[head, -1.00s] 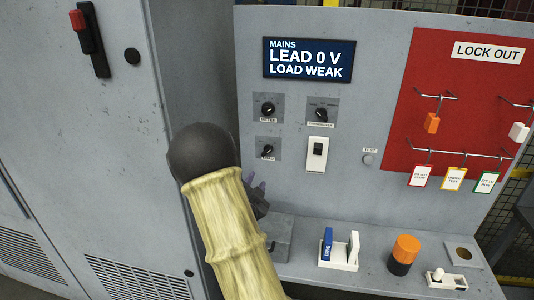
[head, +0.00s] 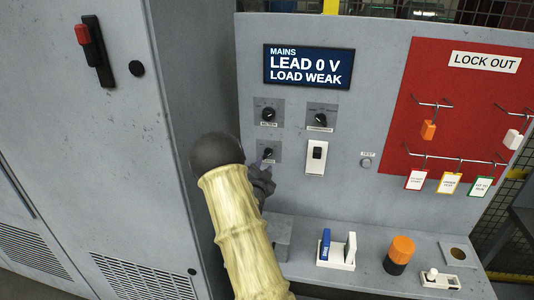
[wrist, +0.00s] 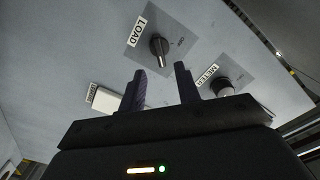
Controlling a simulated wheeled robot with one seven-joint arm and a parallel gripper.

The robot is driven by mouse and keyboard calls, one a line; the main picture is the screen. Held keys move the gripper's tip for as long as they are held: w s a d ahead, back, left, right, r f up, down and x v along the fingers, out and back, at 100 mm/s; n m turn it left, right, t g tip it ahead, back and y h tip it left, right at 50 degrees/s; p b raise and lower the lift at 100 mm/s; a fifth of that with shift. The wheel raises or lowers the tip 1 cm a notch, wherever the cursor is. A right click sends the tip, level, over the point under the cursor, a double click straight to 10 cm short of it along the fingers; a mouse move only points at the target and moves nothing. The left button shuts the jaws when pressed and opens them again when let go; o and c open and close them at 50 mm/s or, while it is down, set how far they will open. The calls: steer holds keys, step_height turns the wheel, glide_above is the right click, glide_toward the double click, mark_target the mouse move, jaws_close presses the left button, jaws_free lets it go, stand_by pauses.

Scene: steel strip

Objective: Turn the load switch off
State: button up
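In the wrist view the knob (wrist: 159,46) sits beside a LOAD label, just beyond the fingertips. In the head view my gripper (head: 264,164) is at the lower left of the load plate, partly hidden by my arm. Contact with the knob cannot be told there.
The meter knob (head: 268,114) is above the load switch and close to the right finger in the wrist view. A white rocker switch (head: 316,157) is to the right. A shelf below holds a blue-and-white holder (head: 335,251) and an orange-black cylinder (head: 399,255).

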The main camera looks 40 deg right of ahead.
mark_target(268, 156)
steer(key=p+x, duration=0.2)
steer(key=x, duration=0.3)
steer(key=shift+r, duration=0.15)
steer(key=shift+w+d, duration=0.5)
steer(key=shift+w, duration=0.05)
steer(key=shift+s+d, duration=0.1)
steer(key=shift+c, duration=0.2)
steer(key=shift+s, duration=0.1)
steer(key=c, duration=0.4)
jaws_close()
